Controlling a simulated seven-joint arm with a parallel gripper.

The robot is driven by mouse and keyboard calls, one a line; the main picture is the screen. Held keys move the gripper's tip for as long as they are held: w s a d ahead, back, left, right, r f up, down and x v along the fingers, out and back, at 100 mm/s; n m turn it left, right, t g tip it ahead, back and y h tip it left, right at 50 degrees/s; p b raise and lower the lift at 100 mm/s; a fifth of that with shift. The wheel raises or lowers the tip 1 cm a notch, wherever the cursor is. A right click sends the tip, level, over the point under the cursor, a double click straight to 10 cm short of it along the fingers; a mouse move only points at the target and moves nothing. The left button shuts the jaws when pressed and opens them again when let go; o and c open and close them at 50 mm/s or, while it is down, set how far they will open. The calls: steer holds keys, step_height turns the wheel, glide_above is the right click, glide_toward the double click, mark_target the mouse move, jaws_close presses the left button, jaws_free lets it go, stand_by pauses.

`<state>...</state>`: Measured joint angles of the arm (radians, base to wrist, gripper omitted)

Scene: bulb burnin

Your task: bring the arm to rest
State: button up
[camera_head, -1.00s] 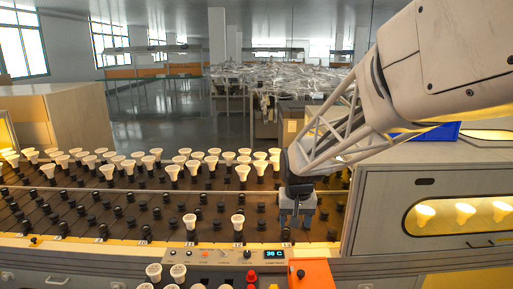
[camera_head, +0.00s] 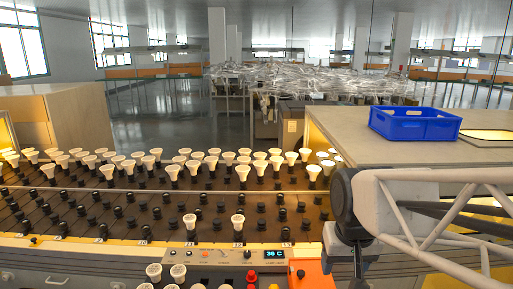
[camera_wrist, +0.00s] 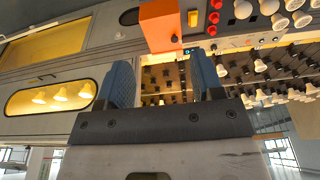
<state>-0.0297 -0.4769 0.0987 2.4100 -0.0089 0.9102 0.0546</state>
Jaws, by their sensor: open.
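A blue crate (camera_head: 414,124) sits on top of the cabinet. An orange box (camera_head: 311,274) stands by the control panel (camera_head: 215,256), close to my gripper. Red knobs (camera_head: 252,274) and loose bulbs (camera_head: 153,271) are at the front. The air above the rack is clear.

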steer(key=s+d+f, duration=0.1)
steer(key=s, duration=0.7)
steer(key=shift+s+d, duration=0.2)
steer(key=shift+s, duration=0.1)
